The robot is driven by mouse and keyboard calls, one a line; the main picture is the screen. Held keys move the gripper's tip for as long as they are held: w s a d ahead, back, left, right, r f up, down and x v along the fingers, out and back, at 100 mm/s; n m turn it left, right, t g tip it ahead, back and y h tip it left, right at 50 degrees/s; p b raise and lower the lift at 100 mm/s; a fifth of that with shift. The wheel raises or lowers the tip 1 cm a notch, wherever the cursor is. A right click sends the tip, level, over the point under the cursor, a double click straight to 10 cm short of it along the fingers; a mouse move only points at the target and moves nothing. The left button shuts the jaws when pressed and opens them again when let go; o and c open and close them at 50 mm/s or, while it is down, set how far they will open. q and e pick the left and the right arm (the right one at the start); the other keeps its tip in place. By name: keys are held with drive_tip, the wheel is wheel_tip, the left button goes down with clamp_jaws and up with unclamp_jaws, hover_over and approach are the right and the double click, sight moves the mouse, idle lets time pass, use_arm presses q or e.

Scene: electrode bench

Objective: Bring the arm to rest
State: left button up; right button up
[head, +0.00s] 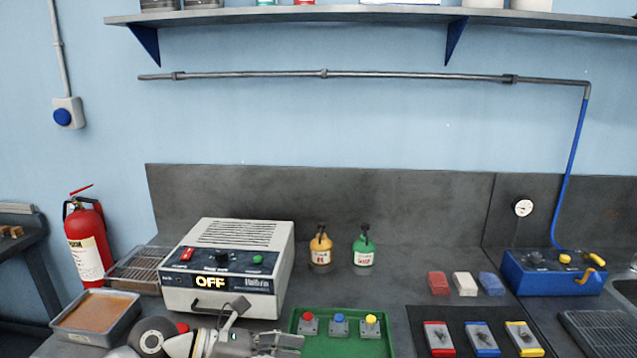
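My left gripper (262,322) comes in from the bottom left, low in front of the white power unit. Its two grey fingers are spread apart, one pointing up and one pointing right, with nothing seen between them. The power unit (228,265) is a white box with a lit "OFF" display, a red switch, a dark knob and a green button. The green tray (345,347) is just right of the gripper, holding small blocks with red (309,323), blue (340,325) and yellow (371,326) tops. My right gripper is not in view.
An orange bottle (320,248) and a green bottle (363,248) stand behind the tray. Red, white and blue blocks (465,284) sit behind a dark mat with three coloured trays (482,338). A brown-filled tub (95,315) and wire basket (140,270) stand left. A blue valve box (552,275) stands right.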

use_arm(q)
wheel_tip(320, 180, up, 9)
drive_tip(key=d+n+t+h, duration=0.2)
drive_tip(key=n+t+h, duration=0.35)
drive_tip(key=n, duration=0.25)
drive_tip(key=w+a+n+t+y, duration=0.3)
drive_tip(key=a+n+t+y, duration=0.5)
drive_tip(key=n+t, duration=0.6)
drive_tip(key=s+a+f+n+g+y, duration=0.3)
drive_tip(key=a+f+n+g+y, duration=0.3)
drive_tip(key=a+f+n+y, duration=0.75)
drive_tip(key=s+d+f+n+g+h, duration=0.1)
drive_tip(key=s+f+n+g, duration=0.45)
drive_tip(key=s+f, duration=0.5)
drive_tip(key=s+d+f+n+g+h, duration=0.15)
drive_tip(key=s+f+n+g, duration=0.45)
drive_tip(key=s, duration=0.7)
wheel_tip(320, 180, down, 27)
drive_tip(key=s+m+g, duration=0.1)
drive_tip(key=g, duration=0.1)
drive_tip(key=s+a+f+g, duration=0.1)
drive_tip(key=s+a+f, duration=0.1)
drive_tip(key=s+f, duration=1.4)
drive_tip(key=shift+s+a+m, duration=0.25)
drive_tip(key=shift+m, duration=0.05)
